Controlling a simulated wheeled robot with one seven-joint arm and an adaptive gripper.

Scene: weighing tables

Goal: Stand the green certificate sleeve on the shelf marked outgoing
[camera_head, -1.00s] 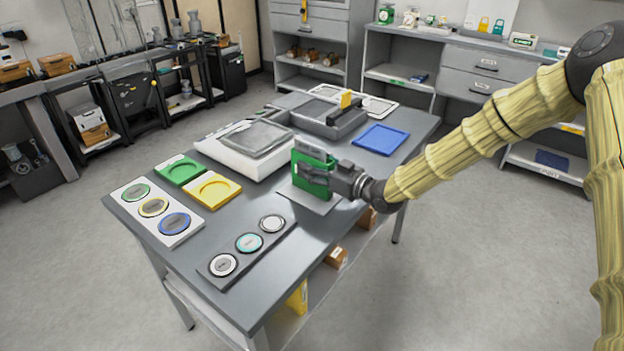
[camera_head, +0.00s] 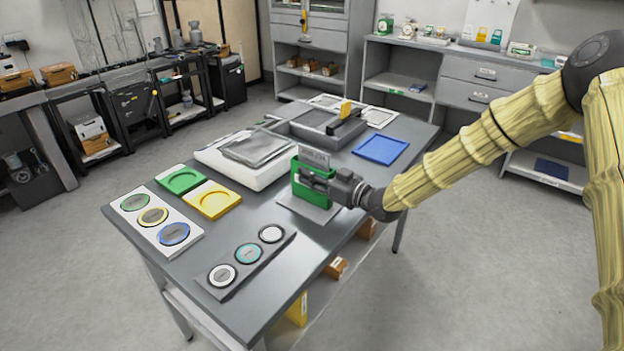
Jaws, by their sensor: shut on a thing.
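The green certificate sleeve (camera_head: 303,190) is upright in my gripper (camera_head: 314,181), with a grey lettered card (camera_head: 313,158) showing at its top. My gripper is shut on the sleeve from the right side, and its fingers cover part of the face. The sleeve is over a thin grey plate (camera_head: 318,213) on the table; I cannot tell whether its lower edge touches the plate. Shelves show in the back right unit (camera_head: 398,92), but I cannot read any outgoing mark.
The grey table (camera_head: 262,215) holds a white scale (camera_head: 225,164), a grey tray (camera_head: 330,140), a blue tray (camera_head: 381,149), green and yellow holders and several round discs. Brown boxes and a yellow item sit on its lower shelf. The floor at right is clear.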

